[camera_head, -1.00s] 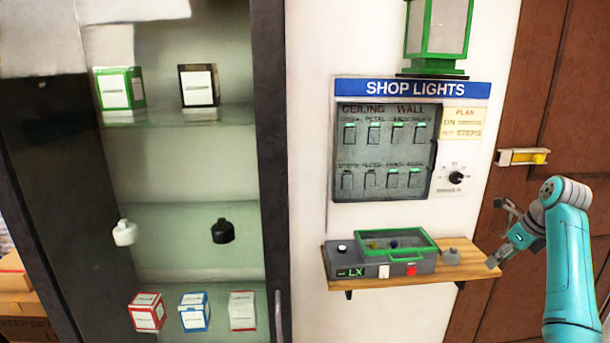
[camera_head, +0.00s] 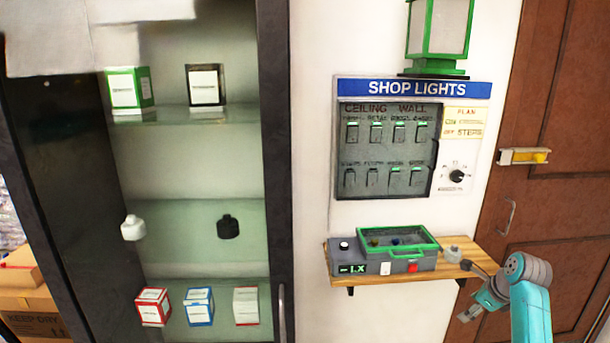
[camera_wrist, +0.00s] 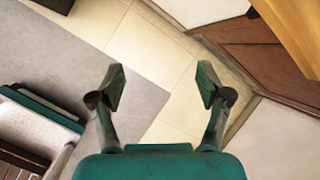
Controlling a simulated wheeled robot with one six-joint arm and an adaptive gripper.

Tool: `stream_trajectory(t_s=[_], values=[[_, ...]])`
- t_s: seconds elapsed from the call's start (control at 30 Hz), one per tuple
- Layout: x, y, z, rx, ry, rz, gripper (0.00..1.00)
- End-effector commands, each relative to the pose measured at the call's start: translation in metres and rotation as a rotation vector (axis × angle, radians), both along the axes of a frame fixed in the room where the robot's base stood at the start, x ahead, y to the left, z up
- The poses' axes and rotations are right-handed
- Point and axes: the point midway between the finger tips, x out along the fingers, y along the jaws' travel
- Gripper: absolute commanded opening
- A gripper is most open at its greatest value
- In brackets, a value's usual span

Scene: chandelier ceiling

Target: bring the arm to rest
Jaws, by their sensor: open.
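My gripper (camera_wrist: 160,88) is open in the wrist view, its two fingers wide apart with nothing between them. Below it are pale floor tiles (camera_wrist: 148,52) and a grey floor area. In the head view my gripper (camera_head: 468,288) is at the lower right, just right of and near the right end of the wooden shelf (camera_head: 455,271). My teal arm comes up from the bottom edge there. I cannot tell the exact gap between my gripper and the shelf.
Above hangs the SHOP LIGHTS panel (camera_head: 385,150). A brown door (camera_head: 550,210) is behind my arm. A cabinet (camera_head: 190,170) with small boxes stands left.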

Motion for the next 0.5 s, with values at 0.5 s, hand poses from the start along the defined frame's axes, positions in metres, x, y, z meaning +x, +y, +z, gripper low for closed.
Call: stream_trajectory(t_s=[0.5], values=[[-0.085, 0.094, -0.176, -0.308, -0.182, 0.35, 0.77]])
